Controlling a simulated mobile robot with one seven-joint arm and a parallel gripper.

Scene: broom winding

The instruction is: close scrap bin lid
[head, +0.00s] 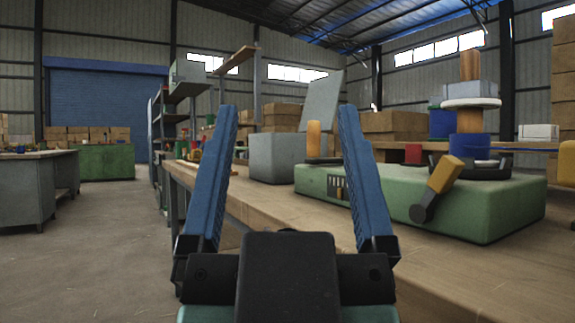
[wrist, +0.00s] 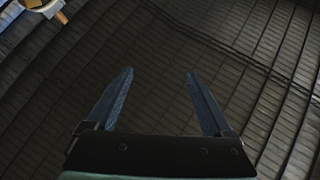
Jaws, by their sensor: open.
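The scrap bin (head: 277,158) is a grey box on the wooden workbench, left of the green machine in the head view. Its flat grey lid (head: 321,100) stands raised and tilted at the bin's right side, so the bin looks open. My gripper (head: 288,125) is in the front of the head view with its two blue fingers wide apart and nothing between them. The bin shows behind and between the fingers, apart from them as far as I can tell. The wrist view shows the same open fingers (wrist: 160,75) against the dark ribbed roof; the bin is not visible there.
The green machine (head: 450,205) with an orange-handled lever (head: 440,180) fills the bench's right part. An orange post (head: 313,139) stands close to the lid. The wooden benchtop (head: 300,225) is clear in front. Shelves (head: 185,100) stand behind, and open floor (head: 100,240) lies left.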

